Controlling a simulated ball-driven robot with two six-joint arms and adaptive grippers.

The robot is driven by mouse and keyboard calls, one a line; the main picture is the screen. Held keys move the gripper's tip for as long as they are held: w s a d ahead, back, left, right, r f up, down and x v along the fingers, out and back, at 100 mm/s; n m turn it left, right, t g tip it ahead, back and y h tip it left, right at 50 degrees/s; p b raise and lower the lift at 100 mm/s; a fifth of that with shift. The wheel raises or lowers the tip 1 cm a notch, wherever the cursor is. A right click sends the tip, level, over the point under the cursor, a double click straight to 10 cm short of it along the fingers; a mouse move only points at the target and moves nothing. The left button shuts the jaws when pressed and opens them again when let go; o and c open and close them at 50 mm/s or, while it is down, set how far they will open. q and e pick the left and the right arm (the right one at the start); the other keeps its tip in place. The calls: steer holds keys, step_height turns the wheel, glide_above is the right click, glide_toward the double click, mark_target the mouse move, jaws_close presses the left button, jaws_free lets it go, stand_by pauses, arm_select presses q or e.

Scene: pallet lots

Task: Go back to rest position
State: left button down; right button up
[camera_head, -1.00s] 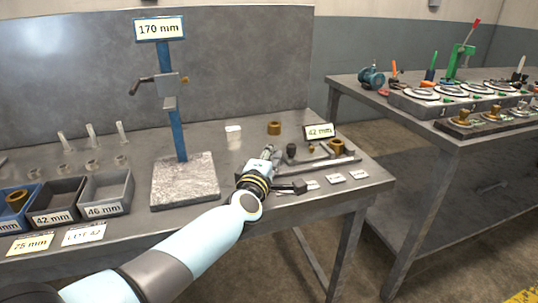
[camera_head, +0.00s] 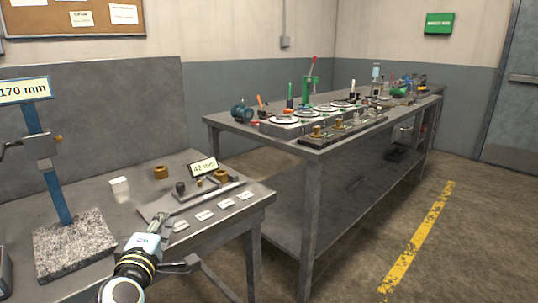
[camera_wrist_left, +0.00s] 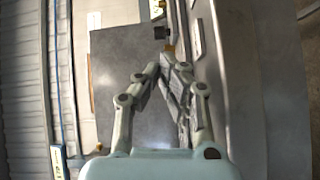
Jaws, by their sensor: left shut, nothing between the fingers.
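In the head view the 42 mm sign (camera_head: 203,167) stands behind small fixture parts, to the right of and beyond the gripper. My right gripper is in neither view.
The stand with the 170 mm sign (camera_head: 25,90) rises on a granite base (camera_head: 75,243) at the left. A brass ring (camera_head: 161,172) and a white cup (camera_head: 119,189) sit on the bench. A second bench (camera_head: 330,150) carries several tools. Floor is clear at right.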

arm_select(q)
steer(key=s+d+f+m+g+h, duration=0.2)
steer(key=s+d+m+g+h, duration=0.15)
steer(key=s+m, duration=0.4)
steer(key=s+d+f+m+g+h, duration=0.1)
steer(key=s+d+m+g+h, duration=0.2)
steer(key=s+m, duration=0.45)
steer(key=s+a+r+m+g+y, duration=0.1)
steer(key=s+a+m+g+y, duration=0.2)
steer(key=s, duration=0.7)
steer(key=s+a+r+m+g+y, duration=0.1)
steer(key=s+a+g+y, duration=0.2)
steer(key=s, duration=0.7)
steer(key=s+a+f+g, duration=0.1)
steer(key=a+f, duration=0.1)
steer(key=f, duration=1.1)
steer(key=s+a+f+g, duration=0.1)
steer(key=s+f+g, duration=0.1)
steer(key=f, duration=1)
steer(key=s+a+f+g, duration=0.1)
steer(key=s+f, duration=1.6)
steer(key=s, duration=0.1)
steer(key=shift+s+n+h, duration=0.25)
steer(key=shift+n+h, duration=0.15)
steer(key=shift+h, duration=0.05)
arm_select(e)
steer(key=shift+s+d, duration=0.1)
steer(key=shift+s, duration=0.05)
